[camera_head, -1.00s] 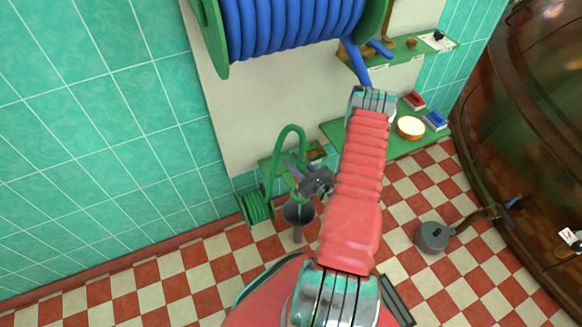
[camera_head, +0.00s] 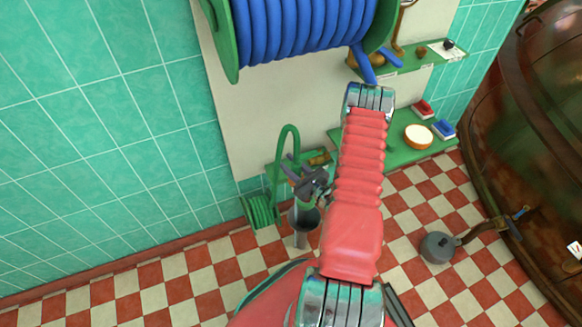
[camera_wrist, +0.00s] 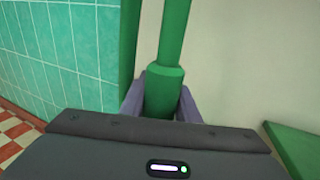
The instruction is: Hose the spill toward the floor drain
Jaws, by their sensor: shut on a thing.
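My gripper (camera_head: 296,182) is shut on the green hose (camera_head: 277,165) near the wall. In the wrist view my gripper's purple-grey fingers (camera_wrist: 160,108) close around the thick green end piece of the hose (camera_wrist: 164,85), and a thinner green length rises above it. I see no spill or floor drain in these frames. My red arm covers part of the floor and wall.
A blue hose reel (camera_head: 300,30) hangs above. A green shelf (camera_head: 395,155) holds a round pale-topped thing (camera_head: 418,136) and brushes. A grey round fitting (camera_head: 438,247) and copper kettle (camera_head: 520,130) are right. Checkered floor (camera_head: 190,290) is open left.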

